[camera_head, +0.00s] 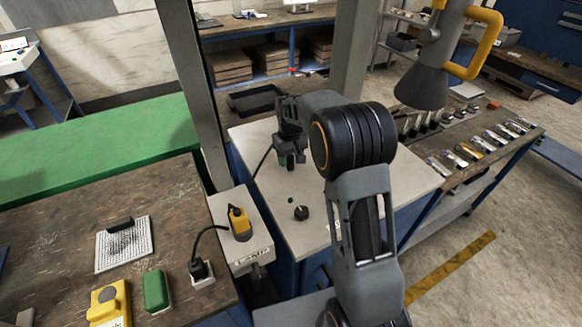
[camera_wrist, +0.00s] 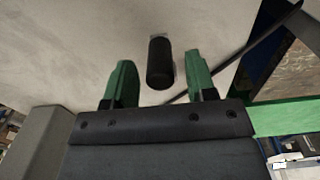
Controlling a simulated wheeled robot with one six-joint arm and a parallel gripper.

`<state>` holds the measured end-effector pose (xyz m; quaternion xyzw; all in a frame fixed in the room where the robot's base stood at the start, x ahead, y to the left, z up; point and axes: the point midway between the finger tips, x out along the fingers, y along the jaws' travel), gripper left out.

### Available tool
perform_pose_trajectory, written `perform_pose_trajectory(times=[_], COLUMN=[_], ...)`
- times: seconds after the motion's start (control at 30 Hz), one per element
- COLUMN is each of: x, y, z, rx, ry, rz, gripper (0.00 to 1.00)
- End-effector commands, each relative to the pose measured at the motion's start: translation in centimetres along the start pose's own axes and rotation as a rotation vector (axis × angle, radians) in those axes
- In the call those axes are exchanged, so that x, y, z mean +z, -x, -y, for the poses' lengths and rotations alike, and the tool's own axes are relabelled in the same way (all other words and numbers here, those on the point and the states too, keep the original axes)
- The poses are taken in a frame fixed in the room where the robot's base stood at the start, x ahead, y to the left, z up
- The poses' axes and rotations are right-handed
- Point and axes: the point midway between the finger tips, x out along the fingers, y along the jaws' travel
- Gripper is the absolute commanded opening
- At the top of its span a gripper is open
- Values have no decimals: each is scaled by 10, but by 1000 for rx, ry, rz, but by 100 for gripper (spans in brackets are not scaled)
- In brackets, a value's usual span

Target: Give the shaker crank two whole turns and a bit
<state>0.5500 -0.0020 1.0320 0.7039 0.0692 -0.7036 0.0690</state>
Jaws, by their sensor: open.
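A black upright cylinder (camera_wrist: 160,62), which looks like the crank's handle, shows in the wrist view over a pale surface. My gripper (camera_wrist: 158,66) is open, with one green fingertip on each side of the cylinder and a visible gap on both sides. In the head view my gripper (camera_head: 290,164) points down over the pale tabletop (camera_head: 265,195). A small black knob (camera_head: 301,213) stands on that tabletop nearer to me. Whether it belongs to the crank is unclear. The crank's arm and the shaker body cannot be made out; my gripper and arm cover that part.
A dark cable (camera_head: 262,162) runs close beside my gripper on the left. Tools lie on the bench (camera_head: 468,187) at right. A grey lamp-like hood (camera_head: 424,85) hangs at upper right.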

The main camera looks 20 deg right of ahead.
Motion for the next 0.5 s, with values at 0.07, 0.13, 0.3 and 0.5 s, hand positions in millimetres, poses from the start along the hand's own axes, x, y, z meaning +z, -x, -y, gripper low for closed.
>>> perform_pose_trajectory(times=[0.07,0.13,0.3,0.5], x=[0,0,0,0], y=[0,0,4,21], z=[0,0,0,0], rx=[0,0,0,1], ry=[0,0,0,1], rz=[0,0,0,-1], gripper=[51,51,51,51])
